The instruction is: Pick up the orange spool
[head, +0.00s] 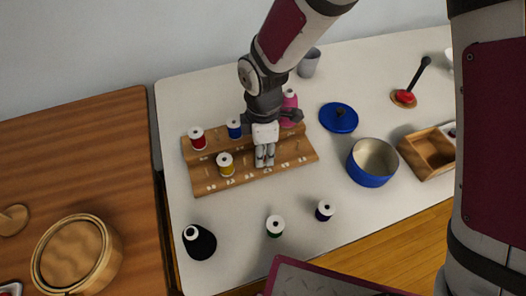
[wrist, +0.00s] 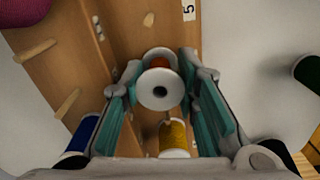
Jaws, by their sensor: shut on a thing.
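The orange spool (wrist: 160,91) shows in the wrist view as a white round end with a little orange thread behind it. It sits between the teal finger pads of my gripper (wrist: 163,84), which is shut on it. In the head view my gripper (head: 264,157) points down over the right half of the wooden peg rack (head: 211,187) and hides the orange spool. I cannot tell whether the spool still touches the rack. A number label "5" shows on the rack's edge in the wrist view.
On the rack stand red (head: 197,141), blue (head: 234,130), yellow (head: 226,168) and pink (head: 290,105) spools.

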